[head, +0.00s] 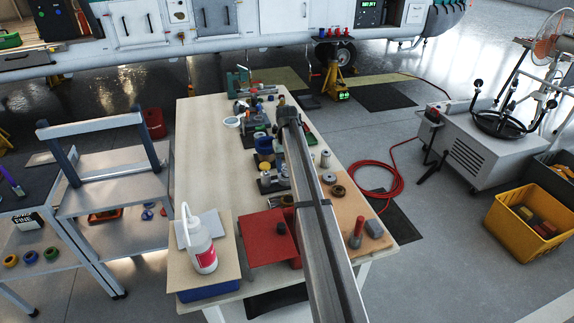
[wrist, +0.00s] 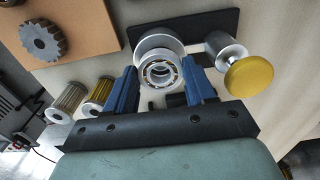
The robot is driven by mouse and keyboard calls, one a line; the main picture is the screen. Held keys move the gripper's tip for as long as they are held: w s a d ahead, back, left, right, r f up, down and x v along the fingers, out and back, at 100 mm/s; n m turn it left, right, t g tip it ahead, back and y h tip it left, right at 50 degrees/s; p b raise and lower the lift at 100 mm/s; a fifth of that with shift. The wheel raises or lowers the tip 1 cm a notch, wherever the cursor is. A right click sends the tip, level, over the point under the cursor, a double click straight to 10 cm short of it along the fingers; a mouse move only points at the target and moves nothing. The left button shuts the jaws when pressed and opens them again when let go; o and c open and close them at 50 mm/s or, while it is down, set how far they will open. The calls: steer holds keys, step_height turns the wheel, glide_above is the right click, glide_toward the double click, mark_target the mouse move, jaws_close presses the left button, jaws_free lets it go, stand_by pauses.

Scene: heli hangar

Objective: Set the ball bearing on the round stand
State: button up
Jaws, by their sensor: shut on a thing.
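In the wrist view, the ball bearing (wrist: 160,73) is a silver ring with balls showing in its race. It is between the two blue fingers of my gripper (wrist: 159,66), which is shut on it. Just behind the bearing is a round silver piece (wrist: 152,42) on a dark base plate (wrist: 200,22), seemingly the round stand. The bearing overlaps it in the picture, and I cannot tell whether they touch. In the head view my own arm hides the gripper and the bearing.
A silver cylinder with a yellow knob (wrist: 250,76) stands close to the right finger. Two pleated filters (wrist: 97,95) and a toothed gear (wrist: 42,40) lie to the left. On the workbench (head: 205,150) are a white bottle (head: 201,250) and a red box (head: 267,238).

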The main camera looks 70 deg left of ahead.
steer(key=shift+f, duration=0.75)
stand_by(0.3)
steer(key=o, duration=1.1)
steer(key=shift+c, duration=0.2)
steer(key=shift+r, duration=3.5)
